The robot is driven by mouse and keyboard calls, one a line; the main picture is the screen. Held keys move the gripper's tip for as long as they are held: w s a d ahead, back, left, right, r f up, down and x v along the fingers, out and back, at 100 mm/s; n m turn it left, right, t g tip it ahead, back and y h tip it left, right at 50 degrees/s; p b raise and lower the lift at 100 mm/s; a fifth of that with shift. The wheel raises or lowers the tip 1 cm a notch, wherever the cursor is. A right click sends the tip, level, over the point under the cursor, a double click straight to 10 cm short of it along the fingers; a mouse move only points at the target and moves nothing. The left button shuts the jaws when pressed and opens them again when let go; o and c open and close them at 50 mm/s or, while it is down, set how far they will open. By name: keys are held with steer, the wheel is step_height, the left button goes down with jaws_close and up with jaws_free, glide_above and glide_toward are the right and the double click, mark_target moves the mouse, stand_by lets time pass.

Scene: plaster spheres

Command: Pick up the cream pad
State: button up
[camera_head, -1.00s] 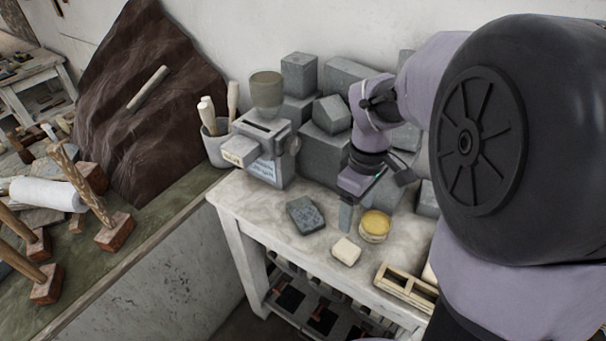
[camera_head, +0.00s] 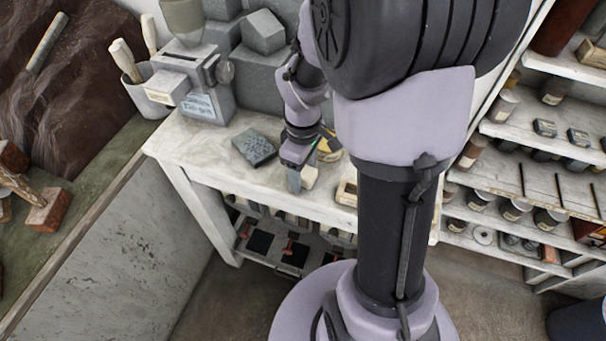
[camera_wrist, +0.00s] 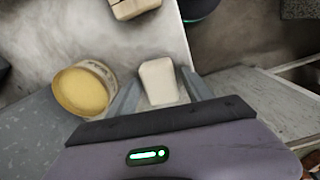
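The cream pad (camera_head: 310,177) is a small pale block on the light stone-topped table. In the wrist view the cream pad (camera_wrist: 160,82) lies between the two fingers of my gripper (camera_wrist: 160,76), one finger on each side. My gripper is open, and narrow gaps seem to show beside the pad. In the head view my gripper (camera_head: 297,180) points down just left of the pad and hides part of it. Whether a finger touches the pad is not clear.
A round tub with a yellow top (camera_wrist: 82,90) stands close left of my gripper in the wrist view. A dark grey pad (camera_head: 255,147) lies left on the table. A wooden tray (camera_head: 347,193) is to the right. Grey blocks and a machine (camera_head: 190,85) stand behind.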

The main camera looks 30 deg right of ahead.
steer(key=c, duration=1.1)
steer(key=shift+r, duration=0.3)
step_height(320, 180, up, 4)
steer(key=shift+f+p, duration=0.25)
steer(key=shift+p, duration=0.8)
steer(key=s+a+b, duration=0.1)
steer(key=s+a, duration=0.2)
steer(key=s, duration=0.1)
steer(key=s+a+b, duration=0.1)
steer(key=s+a, duration=0.2)
steer(key=s, duration=0.1)
steer(key=s+a+r+b, duration=0.1)
steer(key=s+a, duration=0.2)
steer(key=s, duration=0.2)
steer(key=shift+s+a+b, duration=0.1)
steer(key=shift+b, duration=0.2)
steer(key=o, duration=0.7)
jaws_close()
